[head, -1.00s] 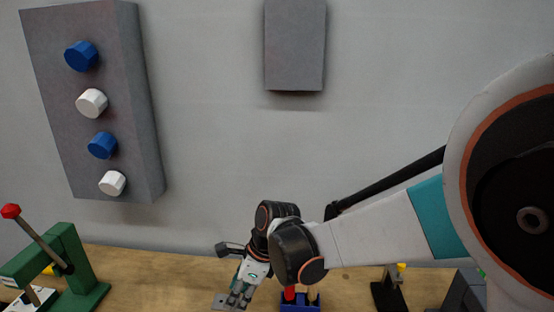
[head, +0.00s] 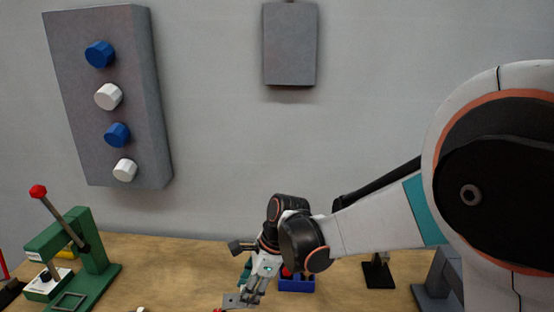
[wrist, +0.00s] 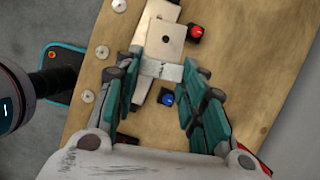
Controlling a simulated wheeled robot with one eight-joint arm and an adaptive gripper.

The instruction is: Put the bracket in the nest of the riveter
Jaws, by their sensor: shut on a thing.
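The bracket (head: 232,300) is a small grey metal piece. In the wrist view, the bracket (wrist: 166,40) shows a flat plate with a dark round hole, and a narrow part lies between the teal fingers. My gripper (head: 247,300) is shut on it above the wooden table; the gap below cannot be judged. My gripper also shows in the wrist view (wrist: 164,70). The riveter (head: 99,272) is the green press with a red-knobbed lever at the left, well apart from my gripper. A square frame (head: 70,301) on its base may be the nest.
The table (head: 165,270) between riveter and gripper is mostly clear.

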